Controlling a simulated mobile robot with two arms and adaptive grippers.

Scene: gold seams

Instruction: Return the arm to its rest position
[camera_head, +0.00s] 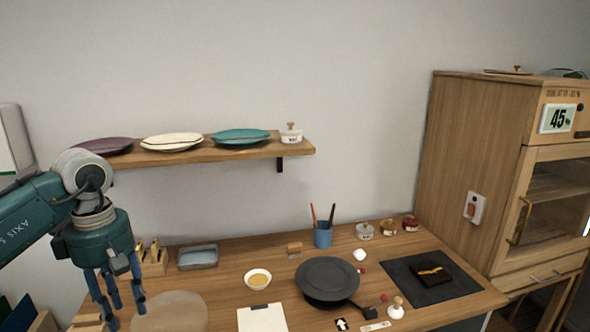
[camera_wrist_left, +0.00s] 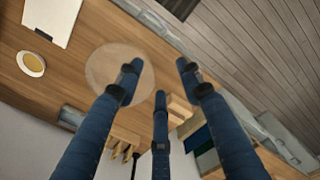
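My left arm (camera_head: 38,212) comes in from the left in the head view. Its three-fingered blue gripper (camera_head: 116,290) points down over the left end of the wooden table (camera_head: 225,272), beside a pale round disc (camera_head: 172,312). In the left wrist view the fingers (camera_wrist_left: 159,78) are spread apart with nothing between them. The disc (camera_wrist_left: 108,72) lies beyond them. The fingers' height above the table is hard to judge. My right gripper is not in view.
A wall shelf (camera_head: 215,152) with several plates is just right of my left arm. The table holds a grey tray (camera_head: 198,257), a bowl (camera_head: 257,279), a blue cup (camera_head: 322,236), a black pan (camera_head: 327,279) and a dark mat (camera_head: 455,284). A wooden cabinet (camera_head: 475,150) stands right.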

